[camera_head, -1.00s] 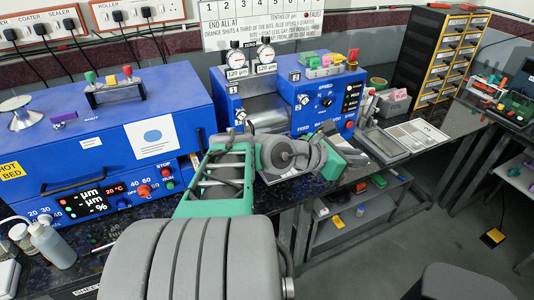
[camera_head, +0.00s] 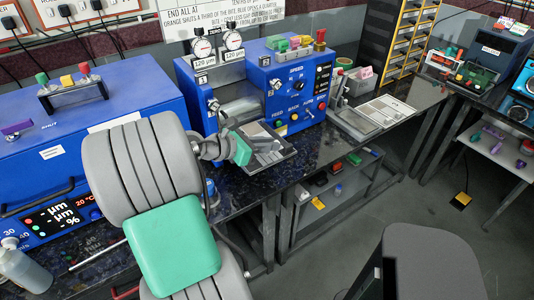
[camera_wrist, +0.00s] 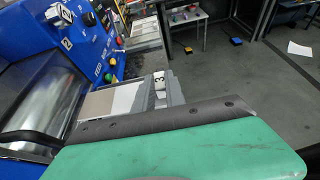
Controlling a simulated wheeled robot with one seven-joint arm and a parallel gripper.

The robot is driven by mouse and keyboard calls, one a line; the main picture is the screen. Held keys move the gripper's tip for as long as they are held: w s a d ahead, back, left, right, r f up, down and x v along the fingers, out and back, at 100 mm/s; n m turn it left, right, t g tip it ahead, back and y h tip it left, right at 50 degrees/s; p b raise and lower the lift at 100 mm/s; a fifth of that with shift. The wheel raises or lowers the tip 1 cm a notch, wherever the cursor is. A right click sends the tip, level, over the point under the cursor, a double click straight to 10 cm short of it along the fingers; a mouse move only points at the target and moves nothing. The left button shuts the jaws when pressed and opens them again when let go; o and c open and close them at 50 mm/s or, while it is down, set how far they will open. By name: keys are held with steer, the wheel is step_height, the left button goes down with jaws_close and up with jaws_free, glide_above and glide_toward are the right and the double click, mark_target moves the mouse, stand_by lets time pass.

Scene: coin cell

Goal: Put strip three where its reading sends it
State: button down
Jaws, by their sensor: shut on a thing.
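My gripper (camera_head: 248,150) is low over the bench, in front of the blue roller machine (camera_head: 262,95). Its green body shows in the head view, but the fingertips are hidden there. In the wrist view a small white tag marked 3 (camera_wrist: 159,80) sits between the grey fingers, and they are shut on strip three. A pale and grey flat surface (camera_wrist: 122,98) lies just left of the tag; I cannot tell where the strip's edge is. The roller machine's silver roller (camera_wrist: 32,105) is at the left of the wrist view.
A grey tray (camera_head: 352,126) and a pale panel (camera_head: 388,108) lie right of the roller machine. The blue coater with its red display (camera_head: 60,217) fills the left. A low shelf (camera_head: 335,190) holds small coloured items. A grey stool-like block (camera_head: 430,255) stands front right.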

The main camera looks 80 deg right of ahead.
steer(key=shift+w+f, duration=0.2)
steer(key=shift+f, duration=1.55)
steer(key=shift+d+f, duration=0.1)
steer(key=c, duration=1.4)
jaws_free()
